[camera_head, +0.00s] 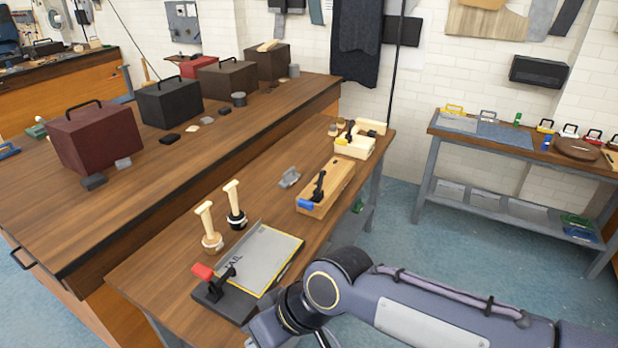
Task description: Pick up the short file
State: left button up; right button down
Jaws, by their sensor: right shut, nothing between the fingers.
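I cannot single out the short file with certainty. Two upright tools with pale wooden handles stand on the near bench: a left one (206,219) on a wooden foot and a right one (233,199) in a dark holder. Whether either is a file is not clear. My right gripper (264,330) is at the bottom edge, partly cut off, at the bench's near end, in front of the red-handled clamp and apart from both upright tools. It is shut and empty. My left gripper is out of view.
A red-handled clamp on a black block (223,304) and a grey sheet with yellow edging (262,262) lie near my right arm. A wooden block with a black clamp (335,190) is farther back. Boxes stand on the long bench (215,160). A side table (470,150) is right.

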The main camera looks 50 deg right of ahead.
aim_at(288, 180)
jog(key=z, duration=1.6)
